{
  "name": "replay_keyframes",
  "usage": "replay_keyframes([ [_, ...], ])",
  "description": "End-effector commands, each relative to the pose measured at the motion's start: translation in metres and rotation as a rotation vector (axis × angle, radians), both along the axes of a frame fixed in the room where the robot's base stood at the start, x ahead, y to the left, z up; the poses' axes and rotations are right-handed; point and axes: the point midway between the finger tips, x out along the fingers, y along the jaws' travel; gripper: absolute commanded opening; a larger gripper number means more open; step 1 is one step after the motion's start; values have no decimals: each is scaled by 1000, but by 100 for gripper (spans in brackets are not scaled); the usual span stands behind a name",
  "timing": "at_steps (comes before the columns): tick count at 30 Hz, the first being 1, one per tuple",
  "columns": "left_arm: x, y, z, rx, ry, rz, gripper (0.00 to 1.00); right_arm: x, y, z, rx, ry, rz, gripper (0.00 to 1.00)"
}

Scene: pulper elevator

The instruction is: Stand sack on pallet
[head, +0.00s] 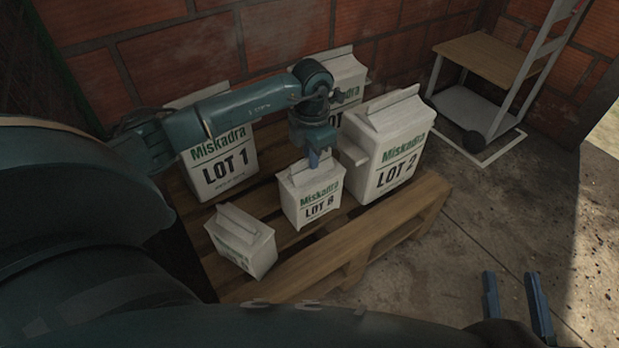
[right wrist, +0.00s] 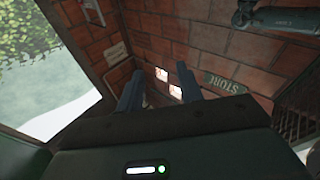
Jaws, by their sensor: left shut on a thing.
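A small white sack marked "Miskadra LOT A" (head: 312,205) is upright at the front middle of the wooden pallet (head: 400,222). My left gripper (head: 313,160) points down from above and is shut on this sack's top fold. The sack's base is over the boards; I cannot tell whether it bears fully on them. My right gripper (head: 518,300) is open and empty, low at the right, away from the pallet. Its two spread fingers also show in the right wrist view (right wrist: 160,95), with nothing between them.
Larger sacks LOT 1 (head: 222,165) and LOT 2 (head: 392,150) flank the held sack, with another sack (head: 345,80) behind.

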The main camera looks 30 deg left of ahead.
Motion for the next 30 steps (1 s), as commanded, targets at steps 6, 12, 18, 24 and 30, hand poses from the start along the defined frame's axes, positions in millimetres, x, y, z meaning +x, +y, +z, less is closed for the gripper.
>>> replay_keyframes([
  [6, 1, 0, -21, -1, -4, 2, 0, 0, 2, -1, 21, -3, 9, 36],
  [12, 1, 0, -53, -2, -2, 1, 0, 0, 3, -4, 51, -3, 22, 36],
  [18, 1, 0, -62, -1, -6, 1, 0, 0, 4, 0, 71, -4, 29, 36],
  [24, 1, 0, -63, 0, -5, 1, 0, 0, 4, -1, 70, -3, 29, 36],
  [30, 0, 0, -66, 1, -1, 1, 16, 0, 4, -2, 71, 1, 31, 36],
])
